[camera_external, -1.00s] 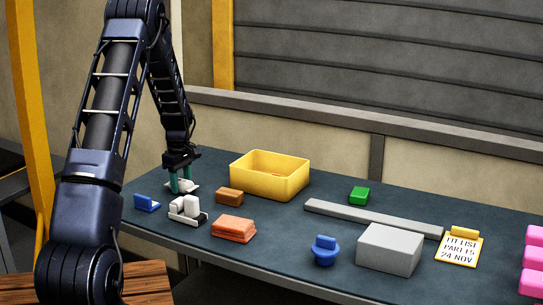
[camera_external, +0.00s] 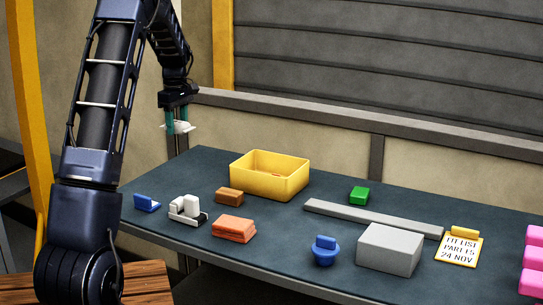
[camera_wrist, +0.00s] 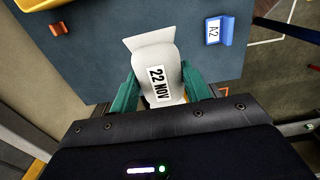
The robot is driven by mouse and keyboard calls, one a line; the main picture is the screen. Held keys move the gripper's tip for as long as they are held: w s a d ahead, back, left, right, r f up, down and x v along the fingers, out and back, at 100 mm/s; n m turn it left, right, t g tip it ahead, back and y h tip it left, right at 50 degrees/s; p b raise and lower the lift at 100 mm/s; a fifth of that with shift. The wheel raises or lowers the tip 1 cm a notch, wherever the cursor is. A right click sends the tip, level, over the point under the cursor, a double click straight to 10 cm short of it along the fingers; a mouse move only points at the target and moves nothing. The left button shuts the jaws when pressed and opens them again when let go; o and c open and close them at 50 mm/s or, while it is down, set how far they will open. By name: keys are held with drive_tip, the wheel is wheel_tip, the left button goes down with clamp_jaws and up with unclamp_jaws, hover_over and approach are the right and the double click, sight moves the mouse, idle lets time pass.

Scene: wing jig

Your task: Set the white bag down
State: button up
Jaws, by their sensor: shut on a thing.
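The white bag (camera_wrist: 157,58) carries a label reading "22 NOV". In the wrist view it sits between the two teal fingers of my gripper (camera_wrist: 160,88), which is shut on it. In the external view my gripper (camera_external: 179,122) holds the bag (camera_external: 181,128) in the air, well above the back left part of the dark table (camera_external: 290,233). The bag looks small there, and the fingers hide part of it.
A yellow bin (camera_external: 270,187) stands at the table's back. A blue stand (camera_external: 147,203), a white-and-black item (camera_external: 187,211), a brown block (camera_external: 229,197) and orange packs (camera_external: 234,229) are at left. A grey bar (camera_external: 372,218) and grey box (camera_external: 390,250) lie right.

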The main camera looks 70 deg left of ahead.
drive_tip(key=shift+r, duration=0.5)
drive_tip(key=shift+w, duration=0.1)
drive_tip(key=w+d+m, duration=0.2)
drive_tip(key=w, duration=1.5)
drive_tip(key=m, duration=0.7)
hover_over(400, 210)
wheel_tip(400, 210, down, 20)
drive_tip(key=shift+r, duration=0.1)
